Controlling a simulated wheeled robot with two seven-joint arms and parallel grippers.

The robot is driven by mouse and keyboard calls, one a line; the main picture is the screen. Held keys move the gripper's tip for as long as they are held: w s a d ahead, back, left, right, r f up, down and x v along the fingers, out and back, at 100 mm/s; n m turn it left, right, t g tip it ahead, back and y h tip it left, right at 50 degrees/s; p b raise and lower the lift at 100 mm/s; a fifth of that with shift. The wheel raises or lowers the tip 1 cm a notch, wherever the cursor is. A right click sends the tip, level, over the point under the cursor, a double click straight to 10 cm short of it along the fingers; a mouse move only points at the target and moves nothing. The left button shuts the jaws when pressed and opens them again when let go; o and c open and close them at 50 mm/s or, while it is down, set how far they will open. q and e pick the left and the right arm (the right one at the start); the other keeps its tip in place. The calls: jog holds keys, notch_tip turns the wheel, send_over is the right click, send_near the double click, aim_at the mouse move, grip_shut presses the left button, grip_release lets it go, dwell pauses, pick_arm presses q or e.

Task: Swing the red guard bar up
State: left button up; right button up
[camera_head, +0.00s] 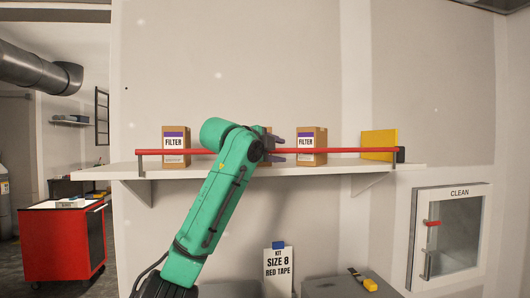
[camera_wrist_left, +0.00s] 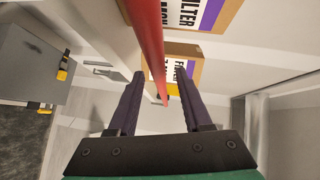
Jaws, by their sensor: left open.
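The red guard bar (camera_head: 345,150) lies level along the front of the white shelf, from its left end to a dark block (camera_head: 400,154) at the right. My left gripper (camera_head: 283,149) is at the middle of the bar, with one finger above it and one below. In the left wrist view the bar (camera_wrist_left: 149,35) runs between the two open dark fingers (camera_wrist_left: 160,78), with gaps at the sides. I cannot tell whether a finger touches it. My green arm hides part of the bar. My right gripper is not in view.
Filter boxes (camera_head: 176,140) (camera_head: 311,139) stand on the shelf (camera_head: 110,172) behind the bar, one mostly hidden by my gripper. A yellow panel (camera_head: 378,141) stands at the right. Below are a kit sign (camera_head: 278,266), grey cases (camera_head: 335,288) and a "CLEAN" hatch (camera_head: 455,240).

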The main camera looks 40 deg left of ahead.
pick_arm(q)
jog(key=b+v, duration=0.3)
jog(key=v, duration=0.9)
jog(key=shift+s, duration=0.25)
jog(key=shift+w, duration=0.1)
